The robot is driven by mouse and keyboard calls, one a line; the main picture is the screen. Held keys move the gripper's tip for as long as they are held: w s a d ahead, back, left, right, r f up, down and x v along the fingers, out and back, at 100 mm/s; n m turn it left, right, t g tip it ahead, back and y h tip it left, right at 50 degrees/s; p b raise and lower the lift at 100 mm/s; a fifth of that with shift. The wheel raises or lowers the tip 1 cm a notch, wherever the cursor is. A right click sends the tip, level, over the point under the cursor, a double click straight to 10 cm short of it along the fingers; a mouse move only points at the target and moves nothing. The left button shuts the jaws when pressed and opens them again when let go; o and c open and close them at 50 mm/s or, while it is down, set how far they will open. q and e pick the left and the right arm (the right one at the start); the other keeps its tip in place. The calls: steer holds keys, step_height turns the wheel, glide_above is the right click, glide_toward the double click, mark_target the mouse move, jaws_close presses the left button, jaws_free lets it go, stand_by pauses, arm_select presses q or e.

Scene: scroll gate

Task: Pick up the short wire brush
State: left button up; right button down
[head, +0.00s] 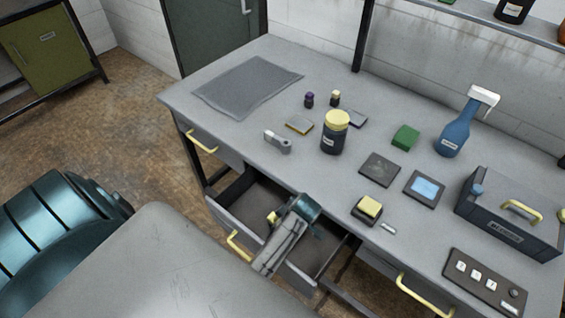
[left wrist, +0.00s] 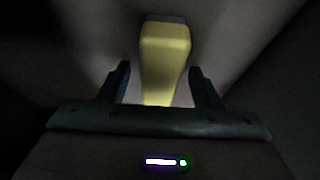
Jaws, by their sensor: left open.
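In the left wrist view a yellow, block-like piece (left wrist: 166,55) with a dark far end lies between the two fingers of my left gripper (left wrist: 160,78). It looks like a handle; I see no bristles, so I cannot tell whether it is the short wire brush. In the head view my left arm reaches over the open drawer (head: 232,207), and a small yellow bit (head: 271,217) shows beside the wrist. My right gripper is not in view.
The drawer walls are close around my left gripper. On the workbench (head: 235,150) above stand a yellow-lidded jar (head: 333,135), a blue spray bottle (head: 456,130), a grey toolbox (head: 500,222) and a button panel (head: 484,281). A grey mat (head: 248,84) lies at the left.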

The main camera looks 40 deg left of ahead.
arm_select(q)
steer(key=c, duration=0.9)
steer(key=shift+c, duration=1)
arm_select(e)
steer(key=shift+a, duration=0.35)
arm_select(q)
steer(key=shift+r, duration=0.1)
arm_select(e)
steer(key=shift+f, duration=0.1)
